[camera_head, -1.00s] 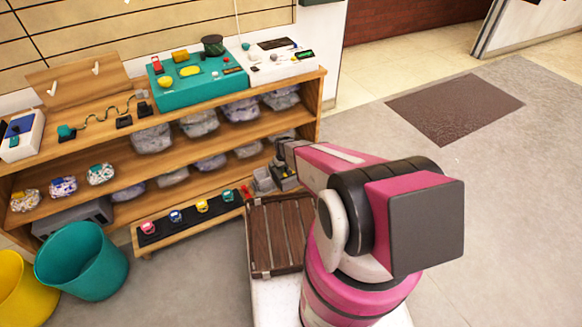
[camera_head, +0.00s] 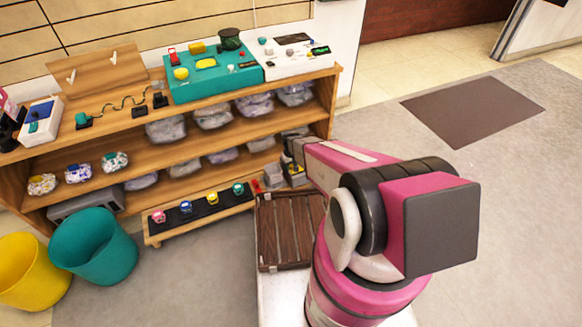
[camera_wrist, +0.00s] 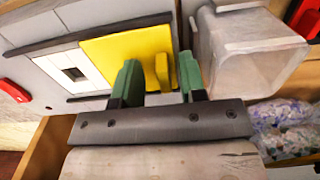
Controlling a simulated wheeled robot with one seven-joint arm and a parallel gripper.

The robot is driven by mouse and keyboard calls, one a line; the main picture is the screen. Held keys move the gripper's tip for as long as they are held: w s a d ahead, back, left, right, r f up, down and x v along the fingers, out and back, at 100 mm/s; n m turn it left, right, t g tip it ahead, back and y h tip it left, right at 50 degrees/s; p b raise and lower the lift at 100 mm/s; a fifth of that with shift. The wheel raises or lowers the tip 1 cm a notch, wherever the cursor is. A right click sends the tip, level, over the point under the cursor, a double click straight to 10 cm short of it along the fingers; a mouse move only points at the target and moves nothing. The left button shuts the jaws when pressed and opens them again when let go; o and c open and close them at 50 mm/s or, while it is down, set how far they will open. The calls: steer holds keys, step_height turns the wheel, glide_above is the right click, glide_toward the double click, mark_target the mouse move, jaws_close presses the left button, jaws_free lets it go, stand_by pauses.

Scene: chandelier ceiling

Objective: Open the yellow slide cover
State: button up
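The yellow slide cover (camera_wrist: 120,58) shows in the wrist view as a flat plate on a light grey panel, set between dark rails. A small upright yellow handle (camera_wrist: 162,72) stands near its right side. My gripper (camera_wrist: 158,75) is open, with one green finger on each side of the handle and visible gaps between. Left of the cover is a white plate with a dark rectangular window (camera_wrist: 75,73). In the head view my arm's end reaches the right end of the shelf, where the gripper is small and mostly hidden.
A clear grey box (camera_wrist: 245,60) stands just right of the fingers in the wrist view. A red part (camera_wrist: 14,92) is on the panel's left. In the head view the wooden shelf (camera_head: 180,125) holds several bags, and a teal bin (camera_head: 93,247) stands left.

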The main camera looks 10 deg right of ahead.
step_height(320, 180, up, 10)
steer(key=shift+r, duration=0.15)
stand_by(0.3)
steer(key=s+d+r+m, duration=0.1)
steer(key=s+d+r, duration=0.2)
steer(key=s+r, duration=0.6)
steer(key=s+d+r+m, duration=0.2)
steer(key=s+d+r, duration=0.2)
steer(key=s+r, duration=0.5)
step_height(320, 180, up, 8)
steer(key=shift+d+r+m, duration=0.2)
steer(key=shift+d+m, duration=0.1)
steer(key=shift+a, duration=0.1)
